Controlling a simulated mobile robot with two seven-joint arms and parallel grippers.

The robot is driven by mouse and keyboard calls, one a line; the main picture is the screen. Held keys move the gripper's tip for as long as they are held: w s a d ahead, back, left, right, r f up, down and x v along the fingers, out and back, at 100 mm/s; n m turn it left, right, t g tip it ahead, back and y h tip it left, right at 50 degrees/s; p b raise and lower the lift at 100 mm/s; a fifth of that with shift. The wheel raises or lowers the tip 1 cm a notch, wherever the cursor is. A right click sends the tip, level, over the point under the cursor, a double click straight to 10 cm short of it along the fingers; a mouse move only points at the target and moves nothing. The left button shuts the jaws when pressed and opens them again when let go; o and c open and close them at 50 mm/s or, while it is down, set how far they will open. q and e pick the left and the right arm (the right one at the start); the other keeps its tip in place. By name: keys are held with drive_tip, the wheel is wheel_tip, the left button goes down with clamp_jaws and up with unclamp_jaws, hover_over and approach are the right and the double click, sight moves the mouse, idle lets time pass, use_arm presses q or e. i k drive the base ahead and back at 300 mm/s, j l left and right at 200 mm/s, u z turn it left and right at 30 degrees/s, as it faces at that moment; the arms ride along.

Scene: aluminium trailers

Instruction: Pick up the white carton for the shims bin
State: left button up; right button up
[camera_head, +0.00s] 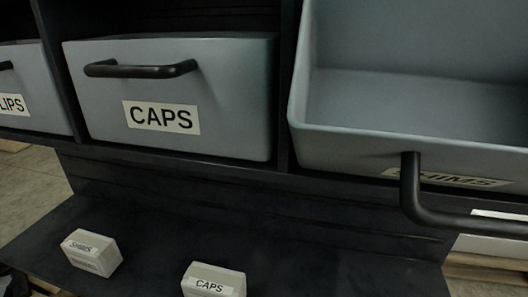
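The white carton labelled SHIMS (92,252) sits on the dark lower shelf at the lower left, set at an angle. A second white carton, labelled CAPS (213,281), sits to its right and is cut off by the bottom edge. The grey shims bin (345,150) at the right is pulled out, and its inside looks empty where it shows. Its black handle partly covers its label. Neither of my grippers shows clearly; a small dark part at the lower left edge cannot be made out.
The grey CAPS bin (230,100) is closed in the rack, with a black handle. A bin with a label ending in LIPS (40,90) is at the left edge. The dark shelf (330,265) is clear right of the cartons. The open shims bin overhangs its right end.

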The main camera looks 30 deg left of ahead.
sight(98, 254)
drive_tip(key=k+j+u, duration=0.15)
drive_tip(key=u, duration=1.3)
